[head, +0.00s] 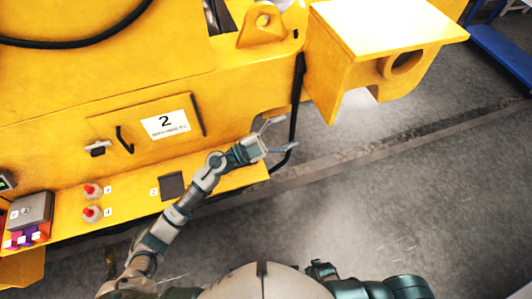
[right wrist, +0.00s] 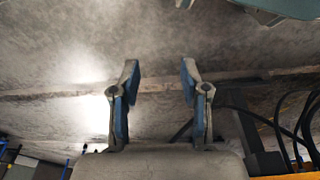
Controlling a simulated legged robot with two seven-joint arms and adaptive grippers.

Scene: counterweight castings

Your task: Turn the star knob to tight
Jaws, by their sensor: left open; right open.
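I cannot make out a star knob in either view. My left gripper (head: 283,135) is open at the right end of the yellow machine's (head: 70,90) ledge. Its fingers are spread beside a dark upright bar or hose (head: 297,95); I cannot tell whether they touch it. Nothing shows clearly held between them. My right gripper (right wrist: 159,72) is open and empty, with the grey floor behind its blue-padded fingers. It is not seen in the head view.
A panel labelled 2 (head: 165,124) has a black handle (head: 124,139) and a small dark latch (head: 97,149). A yellow bracket (head: 385,50) juts out right. Floor (head: 420,190) is open.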

